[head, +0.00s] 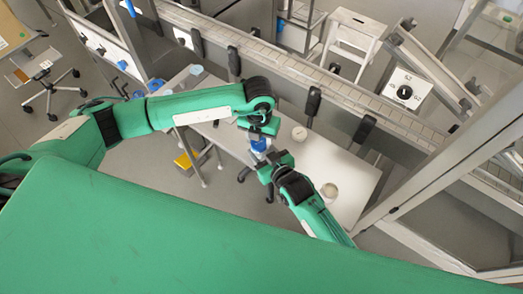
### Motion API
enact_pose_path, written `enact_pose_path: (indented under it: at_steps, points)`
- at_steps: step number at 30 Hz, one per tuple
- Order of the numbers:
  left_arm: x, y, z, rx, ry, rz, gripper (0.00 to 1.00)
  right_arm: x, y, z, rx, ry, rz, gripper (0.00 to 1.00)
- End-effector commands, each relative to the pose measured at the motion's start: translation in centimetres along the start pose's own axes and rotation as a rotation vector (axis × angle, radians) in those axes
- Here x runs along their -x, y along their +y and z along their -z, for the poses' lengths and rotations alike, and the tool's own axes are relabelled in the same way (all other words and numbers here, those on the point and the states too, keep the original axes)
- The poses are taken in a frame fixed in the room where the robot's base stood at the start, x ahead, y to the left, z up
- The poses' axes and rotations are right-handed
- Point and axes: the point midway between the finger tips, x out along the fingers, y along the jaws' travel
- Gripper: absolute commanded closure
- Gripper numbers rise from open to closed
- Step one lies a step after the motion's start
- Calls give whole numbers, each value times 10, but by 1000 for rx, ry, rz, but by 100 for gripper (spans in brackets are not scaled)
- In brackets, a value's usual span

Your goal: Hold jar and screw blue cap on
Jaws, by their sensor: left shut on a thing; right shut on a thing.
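The blue cap (260,145) shows as a small blue patch between my two grippers, above the white table. My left gripper (258,132) comes in from the left and is shut on the jar, which it mostly hides. My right gripper (266,158) comes up from the lower right and is shut at the blue cap. The cap and jar are close together or touching; the view is too small to tell whether the thread is engaged.
The white table (345,170) is mostly clear on its right. A yellow bin (190,160) is below the table. A conveyor rail (330,85) runs behind.

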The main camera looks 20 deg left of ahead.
Motion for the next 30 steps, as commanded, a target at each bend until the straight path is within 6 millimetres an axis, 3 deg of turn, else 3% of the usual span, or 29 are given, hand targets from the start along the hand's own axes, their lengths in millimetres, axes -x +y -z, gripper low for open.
enact_pose_path:
  at_steps: [7, 19, 29, 30]
  points:
    - [0, 0, 0, -28, 0, -1, 95, 0, 0, 0, 0, 0, 0, 81]
    - [0, -1, 0, -451, -1, -1, 95, 0, 0, 0, 0, 0, 0, 81]
    - [0, -1, 0, -498, 1, -1, 95, 0, 0, 0, 0, 0, 0, 81]
    - [0, -1, 0, -497, 1, -1, 47, 0, 0, 0, 0, 0, 0, 81]
